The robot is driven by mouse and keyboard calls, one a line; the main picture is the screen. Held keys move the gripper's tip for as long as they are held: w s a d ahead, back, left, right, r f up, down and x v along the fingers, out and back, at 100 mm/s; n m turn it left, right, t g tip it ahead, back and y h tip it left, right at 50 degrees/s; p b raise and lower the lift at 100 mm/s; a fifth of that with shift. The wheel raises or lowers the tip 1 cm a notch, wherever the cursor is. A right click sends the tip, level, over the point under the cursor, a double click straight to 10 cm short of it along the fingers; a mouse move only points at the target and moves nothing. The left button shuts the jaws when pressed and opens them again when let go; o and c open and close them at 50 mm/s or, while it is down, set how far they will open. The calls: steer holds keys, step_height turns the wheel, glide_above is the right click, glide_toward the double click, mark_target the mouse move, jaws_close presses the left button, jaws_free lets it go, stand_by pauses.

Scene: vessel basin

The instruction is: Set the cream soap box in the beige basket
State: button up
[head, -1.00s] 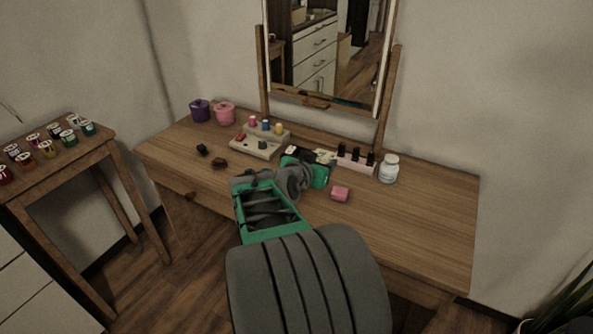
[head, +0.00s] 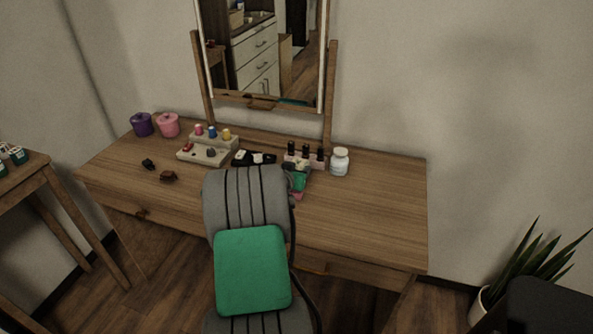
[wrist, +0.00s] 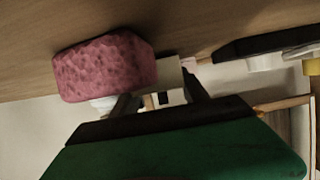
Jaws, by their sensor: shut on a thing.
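My gripper (wrist: 162,96) shows in the wrist view with its two dark fingers closed around a small cream block, which I take to be the cream soap box (wrist: 171,74). I cannot tell whether the box is clear of the tabletop. A pink sponge-like block (wrist: 105,68) is close beside the fingers in the wrist view; in the head view my arm mostly covers it. I do not see a beige basket.
The dressing table (head: 370,215) holds a bottle rack (head: 306,162), a white jar (head: 340,161), a black tray (head: 255,158), a stepped stand (head: 207,153) and two lidded pots (head: 168,125). The mirror (head: 262,60) stands behind. The table's right side is clear. A plant (head: 525,265) stands at right.

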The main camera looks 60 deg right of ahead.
steer(key=shift+f, duration=0.2)
steer(key=shift+f, duration=0.2)
steer(key=o, duration=1.4)
